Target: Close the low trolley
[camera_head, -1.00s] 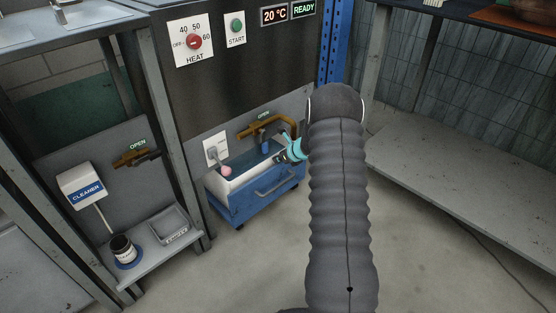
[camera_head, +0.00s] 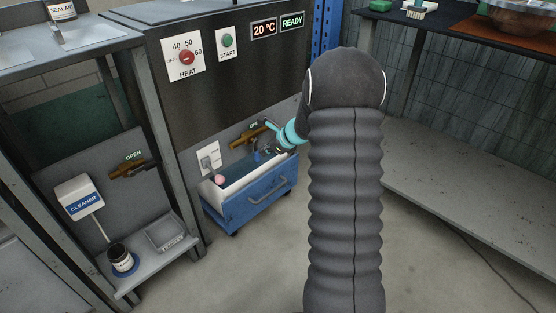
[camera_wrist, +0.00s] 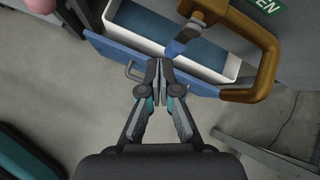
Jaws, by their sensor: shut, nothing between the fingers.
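The low trolley (camera_head: 257,205) is a blue wheeled box with a grey front handle (camera_head: 268,191) and a white-rimmed tub on top. It stands low under the dark panel, with its blue front out in the open. It also shows in the wrist view (camera_wrist: 112,50), with its handle (camera_wrist: 133,71) left of my fingertips. My gripper (camera_wrist: 160,66) is shut and empty, above the trolley's front edge. In the head view my gripper (camera_head: 277,151) is small and partly hidden by my arm. I cannot tell whether it touches the trolley.
A brown tap (camera_head: 249,136) with a blue-tipped spout hangs over the tub and lies close to my gripper in the wrist view (camera_wrist: 256,75). A pink ball (camera_head: 219,179) is at the tub's left. A metal leg (camera_head: 187,215) stands left. Floor in front (camera_head: 265,265) is clear.

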